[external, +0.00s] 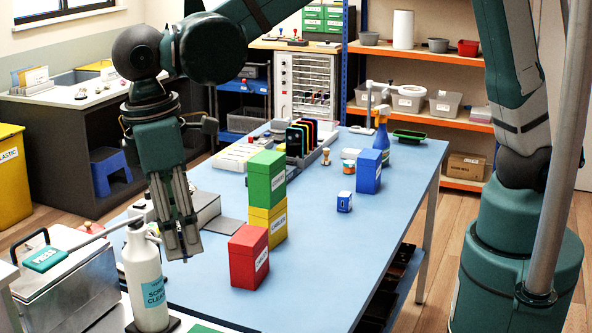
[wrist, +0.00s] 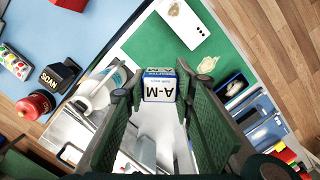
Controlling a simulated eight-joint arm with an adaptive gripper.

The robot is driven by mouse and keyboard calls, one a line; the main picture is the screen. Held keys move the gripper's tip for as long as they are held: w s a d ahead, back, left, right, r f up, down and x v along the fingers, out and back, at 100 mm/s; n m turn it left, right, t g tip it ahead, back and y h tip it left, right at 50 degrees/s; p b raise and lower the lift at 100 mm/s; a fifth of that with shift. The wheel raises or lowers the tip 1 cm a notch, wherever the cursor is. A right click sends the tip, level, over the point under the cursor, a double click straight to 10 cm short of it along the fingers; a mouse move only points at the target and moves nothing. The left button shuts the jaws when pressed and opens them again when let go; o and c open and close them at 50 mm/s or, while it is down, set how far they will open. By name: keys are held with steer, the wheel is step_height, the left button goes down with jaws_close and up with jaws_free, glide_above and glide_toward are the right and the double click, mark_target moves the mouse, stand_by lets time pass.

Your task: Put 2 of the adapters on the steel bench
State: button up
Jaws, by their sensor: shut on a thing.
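My gripper (wrist: 158,82) is shut on a small blue-and-white box (wrist: 158,90) marked "A-M", held between the fingertips. In the external view my gripper (external: 182,255) points down behind the cleaner bottle; the held box is not clear there. A similar small blue box with a white label (external: 344,201) stands on the blue table. Neither can be surely read as an adapter. A pale, shiny worktop (external: 112,318), perhaps the steel bench, is at the lower left. In the wrist view a green mat (wrist: 150,45) lies beyond the held box.
A tall white cleaner bottle (external: 146,280) stands close to my gripper. A phone (wrist: 185,20) lies on the green mat. Red (external: 248,257), yellow (external: 267,222) and green (external: 266,178) boxes stand on the blue table (external: 330,260). A steel case (external: 70,285) is at the left.

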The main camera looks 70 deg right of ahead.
step_height(320, 180, down, 18)
steer(key=shift+s+a, duration=0.2)
steer(key=shift+s, duration=0.05)
steer(key=shift+f, duration=0.1)
stand_by(0.5)
steer(key=shift+f+b, duration=1.2)
steer(key=shift+f, duration=2.1)
steer(key=shift+f+b, duration=0.3)
steer(key=shift+f, duration=0.1)
steer(key=o, duration=1)
steer(key=shift+c, duration=0.2)
steer(key=shift+r, duration=0.15)
step_height(320, 180, up, 12)
steer(key=w+a, duration=0.1)
